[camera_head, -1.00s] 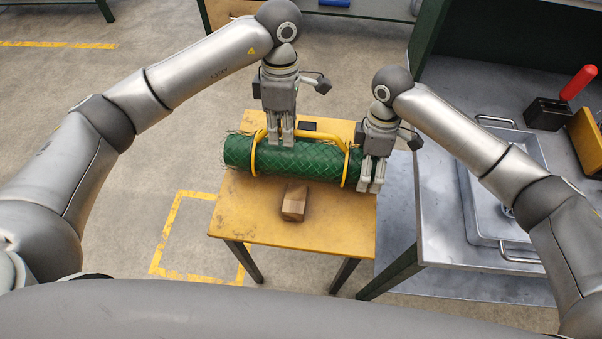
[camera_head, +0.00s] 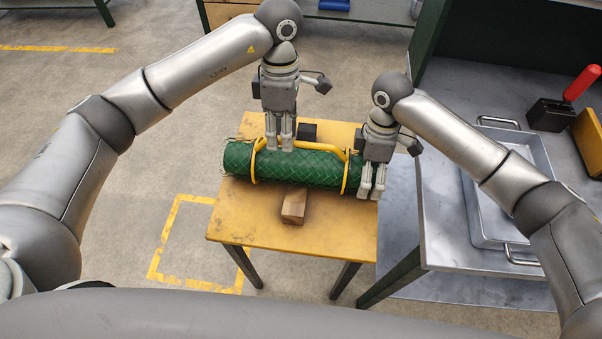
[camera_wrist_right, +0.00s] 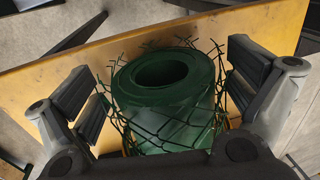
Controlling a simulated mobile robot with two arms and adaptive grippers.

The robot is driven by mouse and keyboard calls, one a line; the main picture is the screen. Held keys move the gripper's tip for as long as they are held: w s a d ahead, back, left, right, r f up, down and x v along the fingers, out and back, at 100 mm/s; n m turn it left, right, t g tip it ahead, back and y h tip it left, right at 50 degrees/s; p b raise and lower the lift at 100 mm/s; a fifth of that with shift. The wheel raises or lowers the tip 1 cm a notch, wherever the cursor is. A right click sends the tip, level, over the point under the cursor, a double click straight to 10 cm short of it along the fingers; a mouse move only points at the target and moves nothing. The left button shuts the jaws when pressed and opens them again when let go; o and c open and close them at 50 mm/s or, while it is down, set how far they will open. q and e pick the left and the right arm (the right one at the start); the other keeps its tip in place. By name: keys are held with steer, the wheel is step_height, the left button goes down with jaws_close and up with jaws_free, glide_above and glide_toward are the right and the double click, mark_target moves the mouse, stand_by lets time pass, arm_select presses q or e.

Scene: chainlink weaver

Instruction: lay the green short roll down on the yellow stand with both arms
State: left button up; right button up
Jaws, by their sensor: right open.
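The green short roll (camera_head: 310,170), wrapped in wire mesh with a yellow strap and handle (camera_head: 322,147), lies crosswise over the yellow stand (camera_head: 240,222). It appears level and overlaps the top of a wooden block (camera_head: 294,207); I cannot tell whether its underside touches. My left gripper (camera_head: 281,148) points down from above, its fingers close together at the left part of the handle, apparently closed on it. My right gripper (camera_head: 372,192) is at the roll's right end. In the right wrist view its open fingers stand either side of the hollow green end (camera_wrist_right: 165,75), apart from the core.
A dark block (camera_head: 307,131) stands behind the roll on the stand. To the right is a metal bench (camera_head: 425,215) with a steel tray (camera_head: 510,180), a black holder (camera_head: 548,115) and a red handle (camera_head: 582,82). The stand's front is mostly clear.

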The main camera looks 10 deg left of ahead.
steer(key=shift+r, duration=0.1)
steer(key=r, duration=0.4)
steer(key=w+r, duration=0.1)
steer(key=r, duration=0.2)
steer(key=w+r, duration=0.1)
steer(key=r, duration=0.3)
steer(key=shift+r, duration=0.3)
arm_select(q)
step_height(320, 180, up, 10)
steer(key=w, duration=0.1)
steer(key=shift+w+r, duration=0.25)
steer(key=shift+w, duration=0.1)
